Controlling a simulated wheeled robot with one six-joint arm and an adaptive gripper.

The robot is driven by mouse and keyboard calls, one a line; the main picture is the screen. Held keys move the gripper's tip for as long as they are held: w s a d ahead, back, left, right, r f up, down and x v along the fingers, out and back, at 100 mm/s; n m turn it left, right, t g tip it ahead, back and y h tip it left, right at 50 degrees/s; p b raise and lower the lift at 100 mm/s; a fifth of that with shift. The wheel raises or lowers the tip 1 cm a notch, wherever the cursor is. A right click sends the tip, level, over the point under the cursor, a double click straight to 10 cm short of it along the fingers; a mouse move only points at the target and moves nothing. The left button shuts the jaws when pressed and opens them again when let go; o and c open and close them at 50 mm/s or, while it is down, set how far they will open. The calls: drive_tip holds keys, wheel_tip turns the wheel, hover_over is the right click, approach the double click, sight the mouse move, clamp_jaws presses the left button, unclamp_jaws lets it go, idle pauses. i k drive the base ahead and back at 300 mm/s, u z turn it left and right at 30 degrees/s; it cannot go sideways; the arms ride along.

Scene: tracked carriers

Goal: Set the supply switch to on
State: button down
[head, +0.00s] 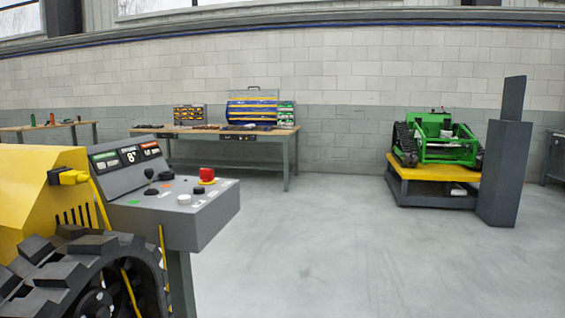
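A grey control console (205,232) stands at the left front, beside a yellow tracked machine (40,180). Its sloped top carries a black joystick (151,180), a red mushroom-shaped button (207,175) on a yellow base, and small dark and light knobs, including a light one (184,199) near the front edge. Small displays (128,155) stand along its back. Labels are too small to read, so I cannot tell which control is the supply switch or how it is set. My gripper is not in view.
A workbench (290,131) with tool racks stands against the back wall. A green tracked machine (438,140) sits on a yellow-topped platform (432,174) at right, beside a dark grey post (503,170). The pale floor (350,250) right of the console is clear.

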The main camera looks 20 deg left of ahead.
sight(207, 175)
drive_tip(key=u, duration=0.05)
drive_tip(key=i, duration=0.95)
drive_tip(key=u, duration=0.9)
drive_tip(key=i, duration=0.6)
drive_tip(key=u, duration=0.6)
